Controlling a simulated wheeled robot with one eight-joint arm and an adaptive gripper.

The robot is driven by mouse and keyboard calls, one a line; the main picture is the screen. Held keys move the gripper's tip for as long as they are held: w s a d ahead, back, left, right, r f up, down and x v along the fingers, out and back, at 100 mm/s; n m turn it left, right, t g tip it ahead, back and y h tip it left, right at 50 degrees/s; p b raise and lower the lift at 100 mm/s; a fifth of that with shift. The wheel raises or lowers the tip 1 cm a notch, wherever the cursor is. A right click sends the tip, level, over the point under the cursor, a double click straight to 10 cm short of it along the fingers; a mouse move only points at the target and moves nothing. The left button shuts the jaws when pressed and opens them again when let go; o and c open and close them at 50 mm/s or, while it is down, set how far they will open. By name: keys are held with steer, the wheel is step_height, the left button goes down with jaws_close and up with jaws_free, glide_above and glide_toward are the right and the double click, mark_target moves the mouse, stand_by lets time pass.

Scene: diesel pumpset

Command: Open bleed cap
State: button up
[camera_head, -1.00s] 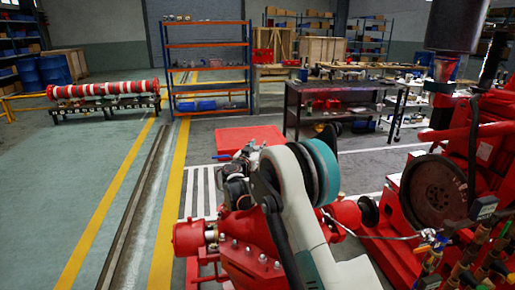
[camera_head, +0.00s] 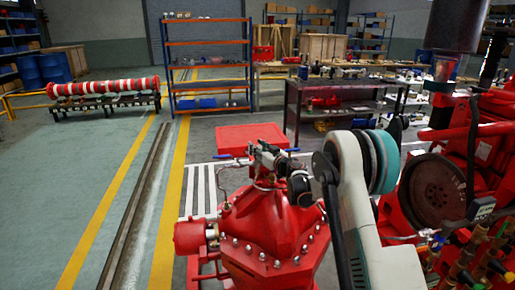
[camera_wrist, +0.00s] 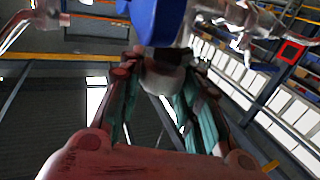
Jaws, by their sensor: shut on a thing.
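In the wrist view my gripper (camera_wrist: 165,88) has its two teal-padded fingers closed on a grey, rounded piece, which looks like the bleed cap (camera_wrist: 162,76). A dark neck and a large blue part (camera_wrist: 158,20) sit right beyond the cap. In the head view the red pump casing (camera_head: 270,225) stands at lower centre, with pipe fittings and blue handles on top. The dark end of my arm is over these fittings, left of my white arm link. The cap is too small to make out there.
A red engine with a dark flywheel (camera_head: 438,190) stands close on the right. The floor to the left is open, up to a red-and-white pipe (camera_head: 103,87) on a rack.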

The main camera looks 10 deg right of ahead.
steer(key=n+g+y, duration=0.2)
steer(key=y, duration=0.1)
steer(key=n+g+y, duration=0.2)
steer(key=n+y, duration=0.1)
steer(key=shift+g+y+p, duration=0.3)
steer(key=shift+p, duration=0.05)
steer(key=shift+n, duration=0.3)
steer(key=o, duration=1.1)
steer(key=v, duration=1.2)
steer(key=shift+w+d, duration=0.15)
steer(key=shift+w, duration=0.05)
